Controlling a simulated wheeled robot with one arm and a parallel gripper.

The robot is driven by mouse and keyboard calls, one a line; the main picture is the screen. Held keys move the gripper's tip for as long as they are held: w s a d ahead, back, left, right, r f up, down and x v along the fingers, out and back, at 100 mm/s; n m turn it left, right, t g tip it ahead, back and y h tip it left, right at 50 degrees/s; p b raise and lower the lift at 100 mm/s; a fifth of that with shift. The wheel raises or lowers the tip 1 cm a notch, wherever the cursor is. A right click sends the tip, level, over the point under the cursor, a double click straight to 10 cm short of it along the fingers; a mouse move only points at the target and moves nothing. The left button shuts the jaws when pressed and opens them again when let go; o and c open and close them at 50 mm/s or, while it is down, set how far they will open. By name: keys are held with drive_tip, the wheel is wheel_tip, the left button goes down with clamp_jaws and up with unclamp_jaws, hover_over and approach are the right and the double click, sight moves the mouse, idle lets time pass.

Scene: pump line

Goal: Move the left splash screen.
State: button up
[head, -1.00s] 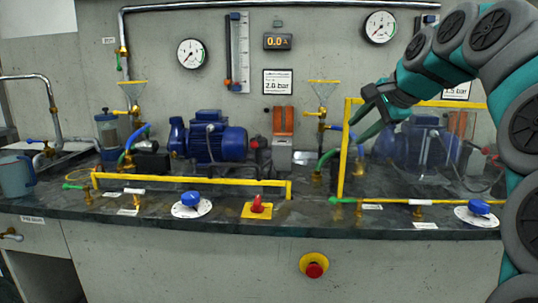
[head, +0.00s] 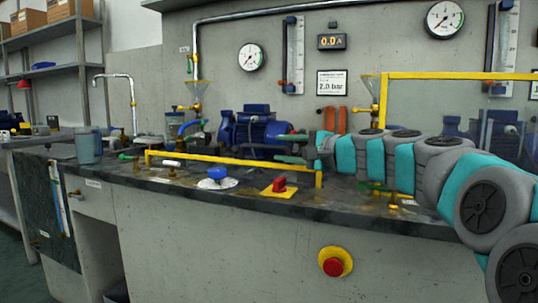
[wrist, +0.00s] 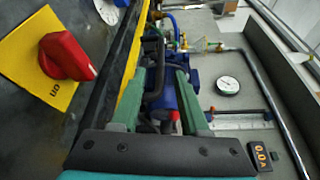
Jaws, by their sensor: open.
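The left splash screen (head: 235,165) shows in the head view as a low yellow frame along the bench front. Its long bar runs left to right, with short posts at the ends. Whether it holds a clear pane I cannot tell. My gripper (head: 277,147) is open, pointing left just above the bar's right part, in front of the blue pump (head: 250,132). In the wrist view, the yellow bar (wrist: 132,62) runs beside the left finger of my gripper (wrist: 159,75). The blue pump shows between the fingers, which hold nothing. Contact with the bar is unclear.
The right splash screen (head: 455,76) stands tall, with a yellow frame. A red knob (head: 279,185) on a yellow plate and a blue valve handle (head: 217,173) sit at the bench front. A red stop button (head: 333,266) is on the front panel. A cup (head: 88,147) stands left.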

sight(269, 147)
drive_tip(key=x, duration=0.6)
drive_tip(key=shift+f, duration=0.1)
drive_tip(key=shift+w+a, duration=0.25)
drive_tip(key=shift+a, duration=0.15)
clamp_jaws()
idle(1.0)
